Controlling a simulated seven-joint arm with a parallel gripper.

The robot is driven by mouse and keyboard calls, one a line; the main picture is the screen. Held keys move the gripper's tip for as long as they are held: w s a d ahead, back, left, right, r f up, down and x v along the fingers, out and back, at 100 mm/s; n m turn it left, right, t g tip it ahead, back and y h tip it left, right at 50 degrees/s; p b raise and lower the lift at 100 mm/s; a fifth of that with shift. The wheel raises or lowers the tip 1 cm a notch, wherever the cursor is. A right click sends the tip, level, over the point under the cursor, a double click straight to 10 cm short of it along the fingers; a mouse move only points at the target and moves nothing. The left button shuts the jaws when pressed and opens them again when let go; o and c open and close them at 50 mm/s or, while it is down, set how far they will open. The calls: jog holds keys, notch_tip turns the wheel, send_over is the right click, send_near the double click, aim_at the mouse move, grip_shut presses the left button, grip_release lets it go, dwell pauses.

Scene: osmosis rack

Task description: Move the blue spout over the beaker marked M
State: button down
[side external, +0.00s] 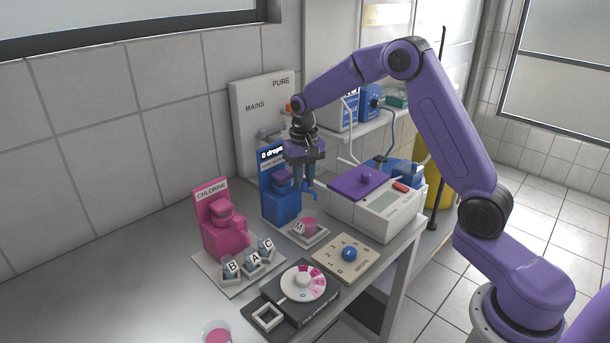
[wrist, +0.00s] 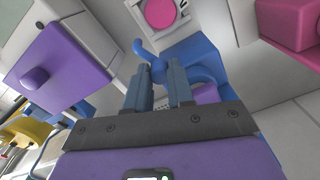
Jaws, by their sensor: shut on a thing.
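The blue dispenser (side external: 282,200) stands against the wall, with a "0 drops" sign above it. Its blue spout (side external: 313,188) sticks out at the upper front; in the wrist view the spout (wrist: 143,48) shows at my fingertips. My gripper (side external: 303,184) points down, and its fingers (wrist: 157,72) are shut on the spout. The beaker marked M (side external: 310,219) holds pink liquid and stands on a pale square base, lower than the spout. In the wrist view the beaker (wrist: 160,12) appears beyond the spout tip. I cannot tell whether the tip is exactly above it.
A pink chlorine dispenser (side external: 224,232) stands left, with small beakers B, A and C before it. A white device with a purple lid (side external: 358,183) is close on the right. A blue-knobbed plate (side external: 347,257) and a dark dial unit (side external: 300,285) lie in front.

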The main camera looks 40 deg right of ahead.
jog(key=m, duration=0.1)
jog(key=a+m, duration=0.1)
jog(key=m, duration=0.1)
jog(key=a+m, duration=0.1)
jog(key=shift+s+a+m, duration=0.2)
jog(key=shift+s+m, duration=0.05)
jog(key=shift+m, duration=0.05)
jog(key=shift+a, duration=0.1)
dwell(0.4)
jog(key=c, duration=1)
grip_release()
jog(key=shift+r, duration=0.1)
notch_tip(320, 180, up, 17)
jog(key=shift+r, duration=0.15)
